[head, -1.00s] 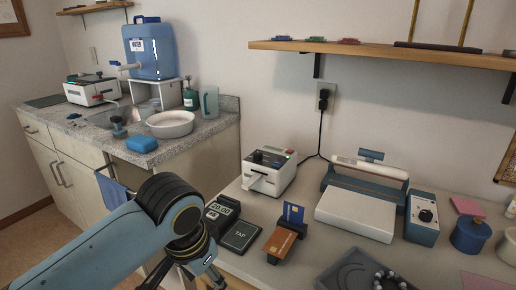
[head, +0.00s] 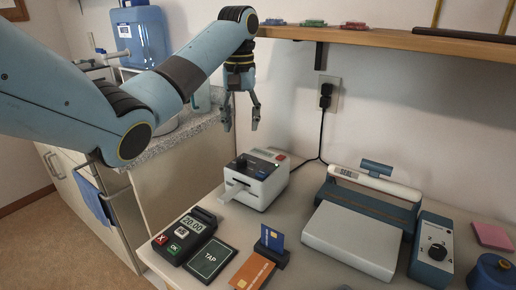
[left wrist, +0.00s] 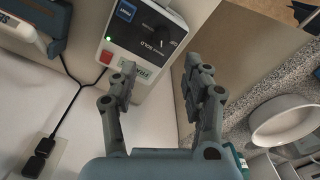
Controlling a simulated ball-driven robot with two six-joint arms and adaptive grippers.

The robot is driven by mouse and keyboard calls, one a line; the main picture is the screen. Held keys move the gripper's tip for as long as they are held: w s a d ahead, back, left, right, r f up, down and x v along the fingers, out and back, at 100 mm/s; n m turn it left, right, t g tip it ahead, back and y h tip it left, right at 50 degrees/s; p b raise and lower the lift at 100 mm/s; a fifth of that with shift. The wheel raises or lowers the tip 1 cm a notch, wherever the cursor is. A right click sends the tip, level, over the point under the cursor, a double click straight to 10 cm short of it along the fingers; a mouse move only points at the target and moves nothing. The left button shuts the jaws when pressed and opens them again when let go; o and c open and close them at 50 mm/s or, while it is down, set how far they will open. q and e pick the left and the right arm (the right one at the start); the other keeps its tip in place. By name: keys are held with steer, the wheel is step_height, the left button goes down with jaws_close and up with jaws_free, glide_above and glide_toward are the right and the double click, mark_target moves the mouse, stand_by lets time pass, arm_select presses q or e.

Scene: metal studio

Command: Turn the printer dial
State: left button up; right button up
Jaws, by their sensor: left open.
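The printer (head: 258,188) is a small white box with a dark top panel, standing on the table near the wall. A dark round knob (head: 242,161), which looks like its dial, sits on its top at the left, beside a small display. My left gripper (head: 241,122) points down above the printer, open and empty, with its fingers apart. In the left wrist view the printer (left wrist: 108,52) lies beyond the open fingers, with a green light, a red button and a blue part on its panel. My right gripper is out of view.
A card terminal (head: 185,235), a tap pad (head: 211,260) and a card holder (head: 272,246) stand in front of the printer. A sealer (head: 355,235) with a blue control box (head: 432,250) is to the right. A wooden shelf (head: 400,41) runs above, close to my left arm.

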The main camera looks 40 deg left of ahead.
arm_select(q)
steer(key=b, duration=0.1)
glide_above(242, 159)
steer(key=f, duration=0.4)
steer(key=shift+s+f, duration=0.1)
steer(key=shift+s, duration=0.1)
step_height(242, 159, down, 3)
steer(key=shift+w+f, duration=0.1)
steer(key=shift+f, duration=0.05)
step_height(242, 159, down, 2)
steer(key=shift+f+b, duration=0.3)
steer(key=shift+f, duration=0.1)
steer(key=shift+c, duration=1.6)
steer(key=c, duration=0.7)
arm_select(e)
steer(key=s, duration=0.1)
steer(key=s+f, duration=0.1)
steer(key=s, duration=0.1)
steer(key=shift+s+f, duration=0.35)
